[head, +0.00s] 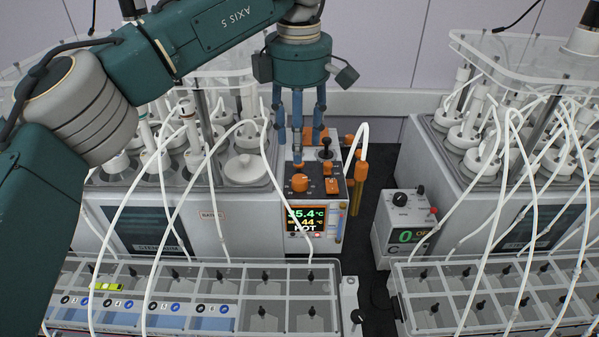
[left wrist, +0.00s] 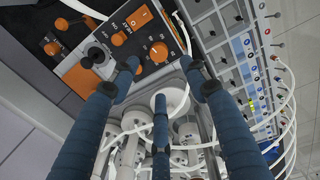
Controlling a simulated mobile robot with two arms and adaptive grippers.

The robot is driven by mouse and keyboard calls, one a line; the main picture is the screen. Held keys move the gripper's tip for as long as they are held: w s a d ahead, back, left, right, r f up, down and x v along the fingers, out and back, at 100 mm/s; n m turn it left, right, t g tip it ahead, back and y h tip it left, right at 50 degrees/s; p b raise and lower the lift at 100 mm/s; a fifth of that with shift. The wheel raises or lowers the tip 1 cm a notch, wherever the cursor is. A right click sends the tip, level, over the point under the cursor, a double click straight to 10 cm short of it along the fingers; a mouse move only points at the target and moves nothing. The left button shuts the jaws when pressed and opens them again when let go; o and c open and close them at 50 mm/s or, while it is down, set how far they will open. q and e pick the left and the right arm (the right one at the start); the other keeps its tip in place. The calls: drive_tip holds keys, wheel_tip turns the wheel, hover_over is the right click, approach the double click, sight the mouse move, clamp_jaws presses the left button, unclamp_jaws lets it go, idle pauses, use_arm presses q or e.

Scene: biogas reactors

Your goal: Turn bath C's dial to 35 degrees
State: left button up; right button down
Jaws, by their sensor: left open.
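The orange dial (head: 300,182) sits on the dark top panel of the bath's control head. It also shows in the left wrist view (left wrist: 158,52), between two of my blue fingertips. The display (head: 305,219) below it seems to read 35.4 °C, with 44 °C and HOT beneath. A small label on the bath (head: 211,216) looks like "BATH C". My left gripper (head: 300,138) points down, open and empty, above and slightly behind the dial. Its fingers also show in the left wrist view (left wrist: 160,75). They appear apart from the dial. My right gripper is not in view.
Beside the dial stand a black-knobbed lever (head: 325,150) and an orange switch (head: 331,185). White tubes loop around the bath. A grey box (head: 400,225) with a green 0 stands right of the dark gap. Divided clear trays (head: 270,268) lie in front.

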sight(300, 179)
use_arm(q)
drive_tip(key=f, duration=0.3)
drive_tip(key=f+p, duration=0.1)
drive_tip(key=f, duration=0.1)
drive_tip(key=f+p, duration=0.1)
drive_tip(key=f, duration=0.2)
drive_tip(key=shift+w+f, duration=0.3)
drive_tip(key=shift+d+f, duration=0.1)
drive_tip(key=shift+f, duration=0.4)
drive_tip(key=shift+c, duration=0.3)
drive_tip(key=c, duration=1.1)
